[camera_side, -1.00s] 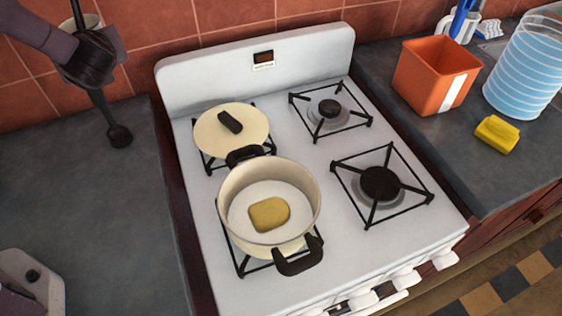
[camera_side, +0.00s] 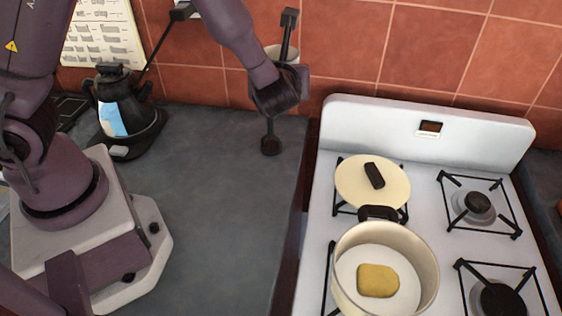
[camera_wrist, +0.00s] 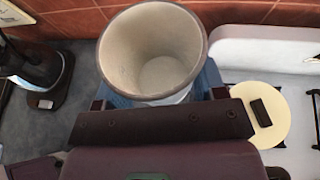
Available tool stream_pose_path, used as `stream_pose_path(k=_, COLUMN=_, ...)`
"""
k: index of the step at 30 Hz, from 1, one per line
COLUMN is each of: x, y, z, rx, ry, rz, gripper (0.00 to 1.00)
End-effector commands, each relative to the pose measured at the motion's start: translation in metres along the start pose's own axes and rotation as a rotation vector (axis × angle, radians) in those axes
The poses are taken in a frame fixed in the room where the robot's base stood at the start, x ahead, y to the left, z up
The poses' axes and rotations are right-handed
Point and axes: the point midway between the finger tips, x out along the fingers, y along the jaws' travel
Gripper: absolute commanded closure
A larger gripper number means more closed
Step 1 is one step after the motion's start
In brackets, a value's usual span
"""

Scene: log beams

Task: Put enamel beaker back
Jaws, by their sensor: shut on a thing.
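The enamel beaker (camera_wrist: 155,55) is cream-coloured with a darker rim. In the wrist view I look down into it and it appears empty. My gripper (camera_wrist: 158,92) is shut on it, with blue fingers at its left and right sides. In the side view, part of the beaker (camera_side: 283,53) shows behind my dark wrist, above the counter by the tiled wall, left of the stove. Its lower part and the fingers are mostly hidden there.
The grey counter (camera_side: 205,180) below is largely clear. A black kettle (camera_side: 122,105) stands at the left. A chart (camera_side: 105,35) hangs on the wall.

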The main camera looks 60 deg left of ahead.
Motion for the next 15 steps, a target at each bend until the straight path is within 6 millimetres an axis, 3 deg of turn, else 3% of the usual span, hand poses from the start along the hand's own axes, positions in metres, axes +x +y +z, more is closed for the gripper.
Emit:
stream_pose_path(k=5, x=-0.004, y=-0.001, z=0.010, rx=-0.003, ry=-0.002, rz=-0.002, gripper=0.62)
stream_pose_path(k=13, x=-0.021, y=-0.002, z=0.050, rx=-0.007, ry=-0.002, rz=-0.003, gripper=0.62)
stream_pose_path(k=15, x=-0.008, y=0.010, z=0.053, rx=-0.008, ry=-0.009, rz=0.018, gripper=0.62)
